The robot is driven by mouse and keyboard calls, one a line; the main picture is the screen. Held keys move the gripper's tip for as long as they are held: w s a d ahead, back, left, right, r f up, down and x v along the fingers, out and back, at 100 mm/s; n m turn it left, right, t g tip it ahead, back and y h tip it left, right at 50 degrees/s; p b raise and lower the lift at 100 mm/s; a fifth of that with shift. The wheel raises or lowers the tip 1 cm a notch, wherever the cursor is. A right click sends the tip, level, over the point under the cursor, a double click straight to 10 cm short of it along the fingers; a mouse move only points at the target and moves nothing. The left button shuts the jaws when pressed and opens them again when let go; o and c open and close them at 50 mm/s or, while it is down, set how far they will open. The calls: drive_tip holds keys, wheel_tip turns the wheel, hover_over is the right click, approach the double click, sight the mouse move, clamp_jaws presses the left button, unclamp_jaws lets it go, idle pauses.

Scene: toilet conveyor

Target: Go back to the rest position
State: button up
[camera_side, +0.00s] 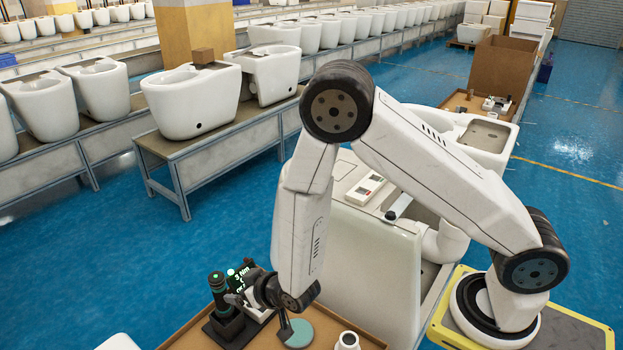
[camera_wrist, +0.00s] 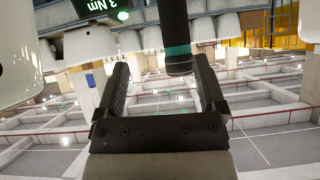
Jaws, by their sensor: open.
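My gripper (camera_side: 238,299) is low at the bottom left of the side view, over a brown tray and close to a dark upright tool with a teal band (camera_side: 217,283). In the wrist view my gripper (camera_wrist: 160,64) has its two black fingers wide apart. The dark tool (camera_wrist: 178,35) shows between them, nearer the right finger. Nothing is clamped. I cannot tell how far the tool is from the fingers in depth. The tool stands in a black holder (camera_side: 226,325). A lit display reading "3 Nm" (camera_wrist: 95,8) shows beside it.
The brown tray (camera_side: 190,330) also holds a teal disc (camera_side: 299,334) and a small white cup (camera_side: 347,341). A white toilet (camera_side: 375,265) stands close behind my arm. A bench with toilets (camera_side: 195,100) is at the left. Blue floor (camera_side: 120,240) between them is clear.

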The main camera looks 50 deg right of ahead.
drive_tip(key=s+d+r+g, duration=0.8)
drive_tip(key=s+d+r, duration=0.5)
drive_tip(key=s, duration=0.2)
drive_tip(key=shift+d+g, duration=0.2)
drive_tip(key=shift+g, duration=0.1)
idle(0.7)
